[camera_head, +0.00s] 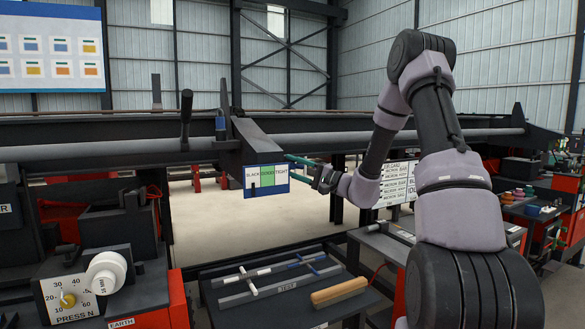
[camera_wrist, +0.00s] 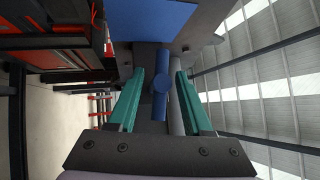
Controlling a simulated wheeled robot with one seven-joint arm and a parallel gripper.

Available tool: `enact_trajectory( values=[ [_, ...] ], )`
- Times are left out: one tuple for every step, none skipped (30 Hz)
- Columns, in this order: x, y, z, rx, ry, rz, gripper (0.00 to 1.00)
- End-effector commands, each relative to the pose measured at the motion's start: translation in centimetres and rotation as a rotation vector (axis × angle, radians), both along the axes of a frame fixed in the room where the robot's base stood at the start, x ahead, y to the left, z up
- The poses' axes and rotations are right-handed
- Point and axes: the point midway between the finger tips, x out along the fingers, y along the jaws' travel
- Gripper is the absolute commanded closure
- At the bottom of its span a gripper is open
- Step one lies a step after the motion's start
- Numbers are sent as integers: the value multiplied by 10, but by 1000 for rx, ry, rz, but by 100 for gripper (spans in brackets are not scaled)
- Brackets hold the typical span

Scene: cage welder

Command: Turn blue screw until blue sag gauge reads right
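The sag gauge (camera_head: 266,180) is a blue-framed panel with white, green and white fields. Its dark pointer stands in the left field, outside the green. A blue panel, probably this gauge's back, shows at the top of the wrist view (camera_wrist: 152,18). The fingers are open, with a gap visible at least on the left side. In the head view my gripper (camera_head: 289,158) points left just beside the gauge; I cannot make out the screw there.
A dark beam (camera_head: 110,148) and the wedge-shaped bracket (camera_head: 250,140) lie close to my gripper. Below is a bench (camera_head: 225,316) with rods and a wooden-handled tool (camera_head: 338,292). A press dial (camera_head: 68,300) is at lower left. Open floor shows behind the gauge.

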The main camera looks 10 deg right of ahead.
Motion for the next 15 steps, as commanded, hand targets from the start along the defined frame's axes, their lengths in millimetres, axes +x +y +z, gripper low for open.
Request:
enact_trajectory(
  values=[
    [0, 0, 0, 1, -1, 1, 50],
    [0, 0, 0, 1, -1, 1, 50],
    [0, 1, 1, 1, -1, 1, 50],
    [0, 1, 1, 1, -1, 1, 50],
    [0, 1, 1, 1, -1, 1, 50],
    [0, 0, 1, 1, -1, 1, 50],
    [0, 0, 0, 0, -2, 1, 50],
    [-1, -2, 0, 0, -1, 0, 50],
    [-2, -4, -1, 0, -1, 0, 50],
    [-4, -7, -2, 0, -1, -1, 50],
    [-6, -10, -3, 0, -1, -1, 50],
    [-9, -15, -4, 0, 0, -2, 50],
    [-12, -19, -6, 0, 1, -3, 50],
    [-15, -24, -7, 2, 1, -4, 50],
    [-20, -31, -10, 1, 1, -4, 50]
  ],
)
